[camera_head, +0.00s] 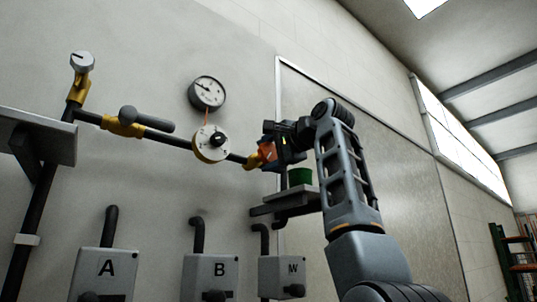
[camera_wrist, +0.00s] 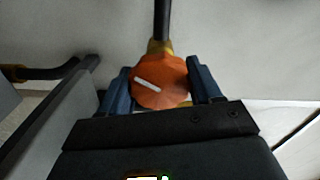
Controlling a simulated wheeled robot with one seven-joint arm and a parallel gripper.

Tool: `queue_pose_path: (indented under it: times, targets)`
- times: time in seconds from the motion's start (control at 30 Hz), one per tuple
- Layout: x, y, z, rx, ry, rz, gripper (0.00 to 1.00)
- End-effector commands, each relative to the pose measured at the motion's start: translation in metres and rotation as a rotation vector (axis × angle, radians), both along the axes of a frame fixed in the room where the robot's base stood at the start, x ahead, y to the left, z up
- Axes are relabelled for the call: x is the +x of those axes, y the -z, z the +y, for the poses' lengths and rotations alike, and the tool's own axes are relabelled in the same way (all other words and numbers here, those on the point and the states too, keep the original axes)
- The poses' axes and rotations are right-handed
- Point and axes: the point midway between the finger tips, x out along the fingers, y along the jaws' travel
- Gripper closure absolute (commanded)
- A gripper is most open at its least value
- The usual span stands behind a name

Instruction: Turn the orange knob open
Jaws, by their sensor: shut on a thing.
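The orange knob (camera_wrist: 160,82) sits between the two blue fingers of my gripper (camera_wrist: 161,90) in the wrist view. A white bar mark on its face runs from upper left to lower right, tilted. In the head view the orange knob (camera_head: 267,151) is at the right end of the dark pipe, on a yellow valve body (camera_head: 252,162), partly hidden by my gripper (camera_head: 276,152). My gripper is shut on the knob, one finger on each side.
A grey knob (camera_head: 82,61), a dark-handled yellow valve (camera_head: 124,124), a round white dial (camera_head: 211,143) and a gauge (camera_head: 207,93) are along the pipe. A shelf (camera_head: 290,203) with a green object (camera_head: 300,176) is just below my gripper. Boxes A (camera_head: 105,268), B (camera_head: 219,266) and W (camera_head: 293,268) stand lower.

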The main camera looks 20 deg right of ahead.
Motion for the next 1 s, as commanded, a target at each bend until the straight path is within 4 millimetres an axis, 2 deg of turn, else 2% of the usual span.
queue_pose_path:
  times: [1.0]
  targets:
    - [0.0010,0.0028,-0.0005,-0.922,-0.002,-0.293,0.67]
